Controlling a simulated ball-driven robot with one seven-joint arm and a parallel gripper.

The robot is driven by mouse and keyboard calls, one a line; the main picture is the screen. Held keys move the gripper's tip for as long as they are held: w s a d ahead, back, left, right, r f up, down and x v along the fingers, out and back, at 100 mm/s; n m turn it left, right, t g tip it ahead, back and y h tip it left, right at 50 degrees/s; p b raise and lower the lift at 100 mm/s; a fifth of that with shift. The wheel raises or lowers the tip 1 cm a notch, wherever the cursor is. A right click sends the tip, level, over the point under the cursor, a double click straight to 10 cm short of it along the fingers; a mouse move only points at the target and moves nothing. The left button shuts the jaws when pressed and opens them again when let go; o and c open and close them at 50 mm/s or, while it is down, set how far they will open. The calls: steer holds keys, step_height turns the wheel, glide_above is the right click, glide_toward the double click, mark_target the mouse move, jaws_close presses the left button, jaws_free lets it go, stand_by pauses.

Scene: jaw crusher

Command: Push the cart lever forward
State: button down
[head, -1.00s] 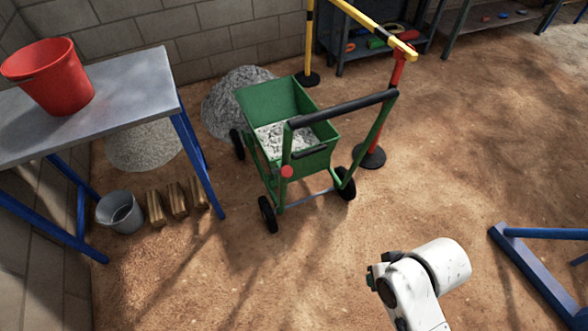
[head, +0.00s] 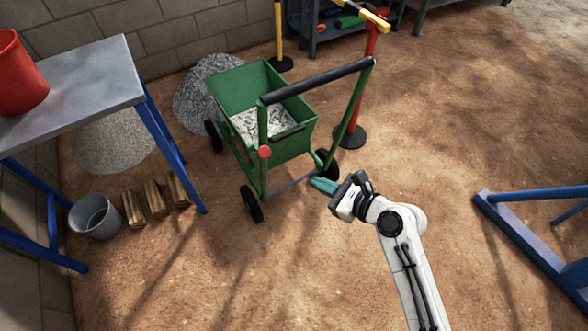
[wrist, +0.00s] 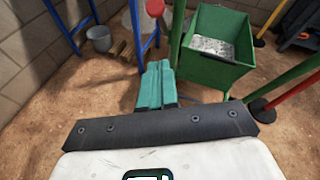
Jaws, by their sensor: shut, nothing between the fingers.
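The green cart (head: 240,88) stands on the dirt floor with grey rubble in its bin and a black push bar (head: 318,82) across two green uprights. A red round knob (head: 264,152) sits on the near-left upright; it looks like the end of the cart lever, and the rest of the lever cannot be made out. The knob also shows at the top of the wrist view (wrist: 155,8). My gripper (head: 318,184) has teal fingers, shut and empty, near the cart's right rear wheel in the head view. In the wrist view the fingers (wrist: 157,68) point toward the cart, apart from the knob.
A blue-legged table (head: 75,85) with a red bucket (head: 20,75) stands left. A grey bucket (head: 96,216) and wooden blocks (head: 155,197) lie below it. A red post (head: 365,75) stands right of the cart. Open dirt lies in front.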

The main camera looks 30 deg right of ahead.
mark_target(269, 154)
steer(key=a+r+x, duration=0.1)
steer(key=r+x, duration=0.1)
steer(key=x, duration=1)
steer(key=shift+w+r+b, duration=0.25)
steer(key=shift+w+b, duration=0.1)
steer(key=shift+w, duration=0.1)
steer(key=shift+a, duration=0.1)
steer(key=p, duration=0.1)
steer(key=r+p, duration=0.1)
steer(key=p, duration=0.1)
steer(key=shift+w+r+g, duration=0.2)
steer(key=shift+w+g, duration=0.1)
steer(key=shift+w, duration=0.05)
steer(key=w+r+p, duration=0.1)
steer(key=p, duration=0.2)
steer(key=w+r+g+p, duration=0.1)
steer(key=w+p, duration=0.1)
steer(key=p, duration=0.2)
steer(key=w+r+g+p, duration=0.1)
steer(key=w+p, duration=0.1)
steer(key=p, duration=0.1)
steer(key=shift+r+m+p, duration=0.15)
steer(key=shift+m+p, duration=0.15)
steer(key=shift+p, duration=0.1)
steer(key=shift+s, duration=0.1)
